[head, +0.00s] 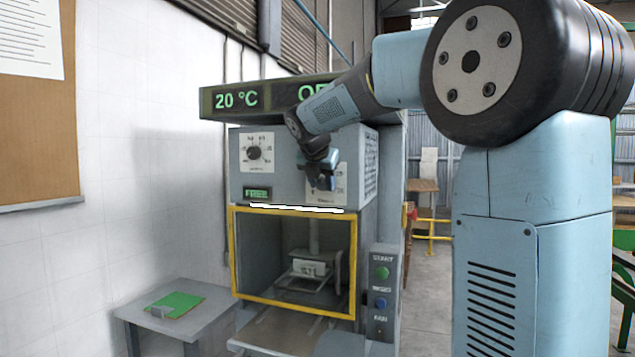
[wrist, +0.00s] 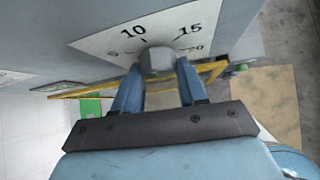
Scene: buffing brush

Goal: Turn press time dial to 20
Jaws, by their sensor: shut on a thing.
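The press time dial is a grey knob (wrist: 157,61) on a white scale plate (wrist: 108,42) in the wrist view. The marks 10, 15 and 20 show around it, with 10 at the upper left and 20 at the right. My gripper (wrist: 160,70) is shut on the knob, one blue finger on each side. Its pointer is not clear to me. In the head view my gripper (head: 322,184) is at the right-hand plate (head: 341,186) on the press front and hides the knob and most of the scale.
A second dial (head: 254,153) is on the press's left, above a small green display (head: 258,193). A yellow-framed opening (head: 293,306) lies below. A button box (head: 383,300) stands at its right. A side table (head: 150,317) holds a green sheet. The top display (head: 237,100) reads 20 °C.

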